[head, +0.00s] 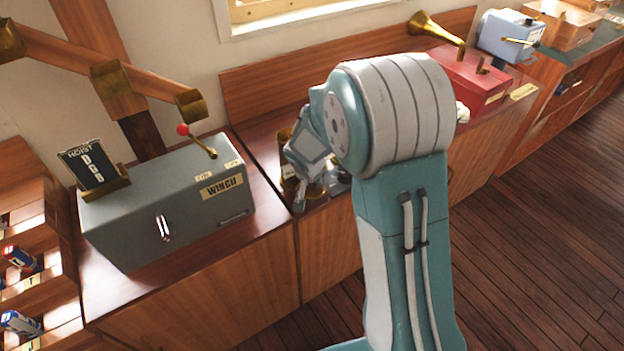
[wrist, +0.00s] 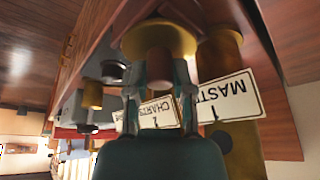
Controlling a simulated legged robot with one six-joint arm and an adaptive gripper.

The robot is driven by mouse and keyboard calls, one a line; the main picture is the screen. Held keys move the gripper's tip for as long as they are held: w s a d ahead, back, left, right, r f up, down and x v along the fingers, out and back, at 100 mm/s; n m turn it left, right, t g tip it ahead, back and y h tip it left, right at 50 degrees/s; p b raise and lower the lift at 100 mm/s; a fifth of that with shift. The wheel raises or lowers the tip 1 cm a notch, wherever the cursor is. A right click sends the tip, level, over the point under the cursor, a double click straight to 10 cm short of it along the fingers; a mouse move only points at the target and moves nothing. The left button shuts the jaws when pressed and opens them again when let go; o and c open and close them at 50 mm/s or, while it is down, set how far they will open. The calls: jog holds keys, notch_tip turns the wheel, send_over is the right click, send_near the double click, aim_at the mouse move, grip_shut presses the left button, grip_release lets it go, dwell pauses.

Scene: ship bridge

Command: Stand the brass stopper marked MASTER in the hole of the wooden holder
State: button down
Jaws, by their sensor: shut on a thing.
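In the wrist view, my gripper (wrist: 160,82) is shut on the narrow knob of a brass stopper (wrist: 160,40) with a wide round flange. No lettering shows on the stopper. Beside it on the right stands a brass pipe (wrist: 220,58) with a white MASTER plate (wrist: 228,95), which reads upside down. A CHARTS plate (wrist: 160,112) shows beyond, between the fingers. In the head view, my gripper (head: 302,198) is low beside brass pieces (head: 287,172) on the counter, and my arm hides much of it. I cannot make out the wooden holder or its hole clearly.
A grey WINCH box (head: 165,215) with a red-knobbed lever (head: 197,138) stands left of my gripper. A low wooden backboard (head: 260,88) runs behind the counter.

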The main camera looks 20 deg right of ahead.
jog(key=shift+c, duration=2)
grip_release()
jog(key=v, duration=1.2)
jog(key=shift+a, duration=0.1)
jog(key=s+r+n, duration=0.1)
jog(key=s+r, duration=0.3)
jog(key=s, duration=0.4)
jog(key=s+d+r+n+t+y, duration=0.1)
jog(key=s+r+n, duration=0.1)
jog(key=s, duration=0.5)
jog(key=s+d+r+n+y, duration=0.1)
jog(key=s+r+n, duration=0.1)
jog(key=s+r, duration=0.3)
jog(key=s, duration=0.3)
jog(key=shift+s+r+t, duration=0.3)
jog(key=shift+s+r, duration=0.05)
